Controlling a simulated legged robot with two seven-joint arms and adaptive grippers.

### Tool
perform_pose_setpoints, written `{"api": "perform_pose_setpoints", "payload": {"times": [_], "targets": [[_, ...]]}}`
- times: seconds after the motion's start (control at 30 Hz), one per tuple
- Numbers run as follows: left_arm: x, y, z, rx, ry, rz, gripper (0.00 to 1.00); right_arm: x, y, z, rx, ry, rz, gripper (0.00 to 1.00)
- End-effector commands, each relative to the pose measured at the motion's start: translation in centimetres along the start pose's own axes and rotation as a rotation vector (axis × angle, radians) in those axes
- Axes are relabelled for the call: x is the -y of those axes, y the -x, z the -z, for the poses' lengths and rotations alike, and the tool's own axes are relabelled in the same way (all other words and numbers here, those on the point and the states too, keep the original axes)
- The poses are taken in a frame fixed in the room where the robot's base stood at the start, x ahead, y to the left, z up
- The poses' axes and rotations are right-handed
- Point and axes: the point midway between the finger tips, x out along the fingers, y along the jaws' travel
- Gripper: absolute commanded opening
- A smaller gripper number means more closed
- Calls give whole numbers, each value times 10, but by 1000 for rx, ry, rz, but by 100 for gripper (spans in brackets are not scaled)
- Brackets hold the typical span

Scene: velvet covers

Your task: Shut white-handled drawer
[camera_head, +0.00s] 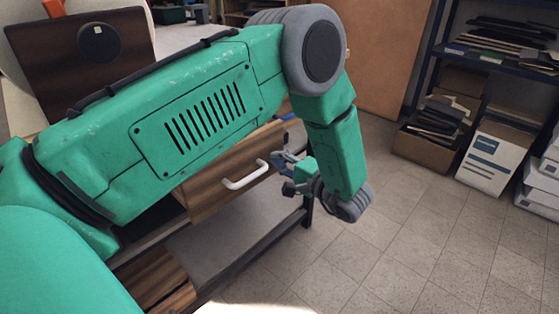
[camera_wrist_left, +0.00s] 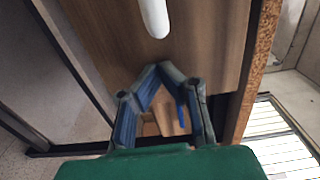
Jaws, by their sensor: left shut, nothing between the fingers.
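The wooden drawer front (camera_head: 212,194) with its white handle (camera_head: 245,175) shows below my left forearm in the head view. My arm covers its upper part, so I cannot tell how far the drawer stands out. My left gripper (camera_head: 284,172) is just right of the handle, shut and empty. In the left wrist view the blue-padded fingers (camera_wrist_left: 160,70) come together in front of the wood-grain drawer front (camera_wrist_left: 110,35). The white handle (camera_wrist_left: 154,17) is above the fingertips there, apart from them. I cannot tell whether the fingertips touch the wood.
Another wooden surface (camera_head: 152,278) lies lower left, beside a grey panel and a dark frame bar (camera_head: 255,250). A dark shelf unit (camera_head: 500,50) with a cardboard box (camera_head: 425,150) and a white box (camera_head: 492,155) stands at right. The tiled floor between is clear.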

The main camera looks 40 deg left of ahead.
Motion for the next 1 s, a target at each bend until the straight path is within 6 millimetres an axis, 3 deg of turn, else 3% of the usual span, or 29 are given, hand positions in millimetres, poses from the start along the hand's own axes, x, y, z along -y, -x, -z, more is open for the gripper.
{"api": "perform_pose_setpoints", "payload": {"times": [0.17,0.4,0.53,0.7,1.0], "targets": [[4,-27,0,5,0,0,0,0,14,1,0,0,0,38],[3,-98,0,4,0,0,0,0,35,2,0,0,0,38],[1,-126,0,3,0,0,0,0,38,2,0,0,0,38],[0,-141,0,-1,0,0,0,0,39,2,0,0,0,38],[0,-144,0,0,1,2,0,0,39,2,0,0,0,38]]}}
